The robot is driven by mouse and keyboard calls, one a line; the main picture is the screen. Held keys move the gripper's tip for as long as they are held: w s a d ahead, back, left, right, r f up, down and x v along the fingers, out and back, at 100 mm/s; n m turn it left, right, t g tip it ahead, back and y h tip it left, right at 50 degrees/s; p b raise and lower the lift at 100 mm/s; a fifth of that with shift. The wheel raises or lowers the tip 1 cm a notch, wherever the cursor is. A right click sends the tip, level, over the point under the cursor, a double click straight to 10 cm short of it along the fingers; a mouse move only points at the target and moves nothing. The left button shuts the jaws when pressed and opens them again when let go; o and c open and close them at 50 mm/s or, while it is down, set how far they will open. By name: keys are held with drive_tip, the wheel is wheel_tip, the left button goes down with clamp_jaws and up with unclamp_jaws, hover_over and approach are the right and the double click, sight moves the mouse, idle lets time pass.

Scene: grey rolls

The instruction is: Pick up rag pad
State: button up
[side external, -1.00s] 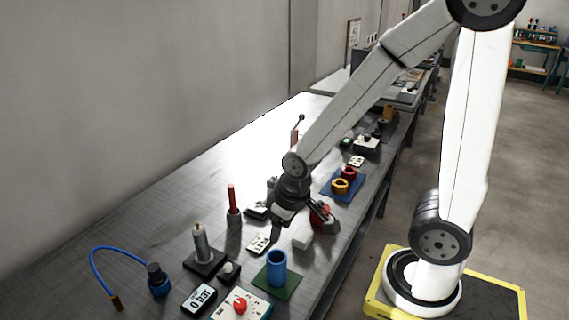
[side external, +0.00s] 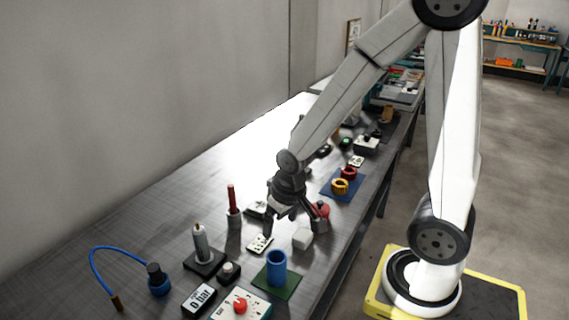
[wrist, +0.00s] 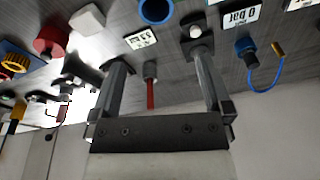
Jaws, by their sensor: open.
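A pale, block-like pad (side external: 302,238), which looks like the rag pad, lies on the grey bench near its front edge. In the wrist view the pale pad (wrist: 88,18) shows at the upper left, outside the space between the fingers. My gripper (side external: 293,224) is over the bench, just behind and above the pad in the side view. Its fingers are spread and nothing is between them. In the wrist view my gripper (wrist: 160,62) is also open, with a red-topped rod (wrist: 150,90) visible beyond it. I cannot tell the exact height above the bench.
A red round part (side external: 319,209) stands close to the right finger. A blue cup (side external: 277,268) on a green plate is in front of the pad. A small white label card (side external: 260,244) lies left of it. A blue mat (side external: 345,188) with rings is farther back.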

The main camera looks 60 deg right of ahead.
drive_tip(key=w+d+f+m+g, duration=0.1)
drive_tip(key=w+d+f+m, duration=0.2)
drive_tip(key=d+f+m, duration=0.3)
drive_tip(key=m+g, duration=0.1)
drive_tip(key=m, duration=0.7)
hover_over(303, 234)
drive_tip(key=a, duration=0.1)
drive_tip(key=f, duration=0.4)
drive_tip(key=shift+w+f, duration=0.15)
drive_tip(key=shift+w, duration=0.05)
drive_tip(key=shift+s+d+f+m, duration=0.1)
drive_tip(key=shift+d+f+m, duration=0.3)
drive_tip(key=shift+m, duration=0.2)
drive_tip(key=shift+f, duration=0.1)
drive_tip(key=shift+f, duration=1.15)
drive_tip(key=shift+f, duration=0.1)
drive_tip(key=shift+f, duration=2.5)
